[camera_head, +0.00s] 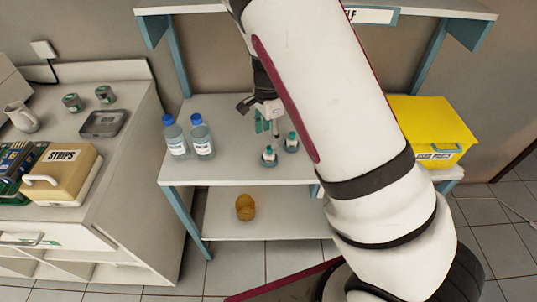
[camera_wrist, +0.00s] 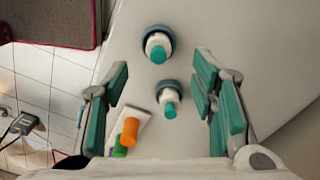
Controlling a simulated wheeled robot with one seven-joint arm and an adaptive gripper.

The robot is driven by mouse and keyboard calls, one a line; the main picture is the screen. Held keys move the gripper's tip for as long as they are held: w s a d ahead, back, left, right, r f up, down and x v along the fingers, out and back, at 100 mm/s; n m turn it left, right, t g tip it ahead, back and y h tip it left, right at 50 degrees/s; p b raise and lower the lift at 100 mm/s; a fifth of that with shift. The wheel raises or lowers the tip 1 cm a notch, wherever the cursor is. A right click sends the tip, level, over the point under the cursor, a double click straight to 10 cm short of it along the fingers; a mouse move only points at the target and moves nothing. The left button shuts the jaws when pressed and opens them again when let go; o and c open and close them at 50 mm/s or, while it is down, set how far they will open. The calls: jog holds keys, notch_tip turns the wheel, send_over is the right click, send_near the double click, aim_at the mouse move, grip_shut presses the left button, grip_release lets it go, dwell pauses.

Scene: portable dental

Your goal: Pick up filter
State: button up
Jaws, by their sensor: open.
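No object is clearly recognisable as the filter. Two small white bottles with teal tips, the left one (camera_head: 269,154) and the right one (camera_head: 291,143), stand in dark round bases on the shelf unit's middle board. My gripper (camera_head: 266,128) is open and empty above that board, just behind and above the bottles. In the wrist view, one white bottle (camera_wrist: 169,104) is between the open teal fingers and the other (camera_wrist: 157,46) is farther up. An orange cylinder (camera_wrist: 130,131) and a green piece (camera_wrist: 119,149) lie by a white item near the left finger.
Two blue-capped bottles (camera_head: 202,142) stand left of my gripper. A yellow box (camera_head: 430,125) is at the right, beyond my arm. An amber container (camera_head: 245,207) sits on the lower shelf (camera_head: 290,222). A counter with a strips box (camera_head: 62,172) is at the left.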

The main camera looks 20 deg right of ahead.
aim_at(270, 150)
jog(key=shift+s+d+f, duration=0.1)
jog(key=shift+d+f, duration=0.05)
jog(key=shift+f, duration=3.8)
jog(key=c, duration=1)
